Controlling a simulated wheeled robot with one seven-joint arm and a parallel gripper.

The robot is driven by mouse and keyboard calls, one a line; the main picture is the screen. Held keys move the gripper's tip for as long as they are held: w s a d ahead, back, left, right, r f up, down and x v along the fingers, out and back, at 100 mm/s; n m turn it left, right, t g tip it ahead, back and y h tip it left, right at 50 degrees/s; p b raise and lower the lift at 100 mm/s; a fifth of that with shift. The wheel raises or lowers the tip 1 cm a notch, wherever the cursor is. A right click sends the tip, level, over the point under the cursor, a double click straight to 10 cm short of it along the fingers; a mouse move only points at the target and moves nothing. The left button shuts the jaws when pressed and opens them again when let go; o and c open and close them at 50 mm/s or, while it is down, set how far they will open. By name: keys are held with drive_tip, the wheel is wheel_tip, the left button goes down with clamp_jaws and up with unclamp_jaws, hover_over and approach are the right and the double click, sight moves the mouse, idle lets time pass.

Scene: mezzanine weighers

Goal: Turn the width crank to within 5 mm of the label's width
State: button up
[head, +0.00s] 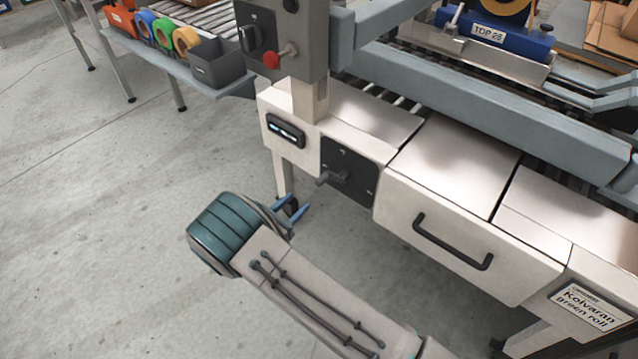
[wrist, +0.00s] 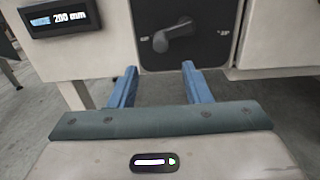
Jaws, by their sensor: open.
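The width crank (head: 328,178) is a dark grey handle on a black square plate (head: 350,172) on the machine's pale front. In the wrist view the crank (wrist: 176,38) shows its arm reaching from lower left to a hub at upper right. A small display (head: 285,131) sits left of the plate. In the wrist view the display (wrist: 60,18) reads 2-something-0 mm; its middle digit is unclear. My gripper (head: 295,203) has blue fingers, open and empty, in front of and below the crank. The fingers also show in the wrist view (wrist: 159,72).
A drawer handle (head: 452,243) sticks out right of the crank. Tape rolls (head: 165,34) and a grey bin (head: 218,62) stand on a side shelf. The floor at left is clear.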

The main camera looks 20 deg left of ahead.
sight(317, 184)
drive_tip(key=b+x, duration=0.1)
drive_tip(key=x, duration=1)
clamp_jaws()
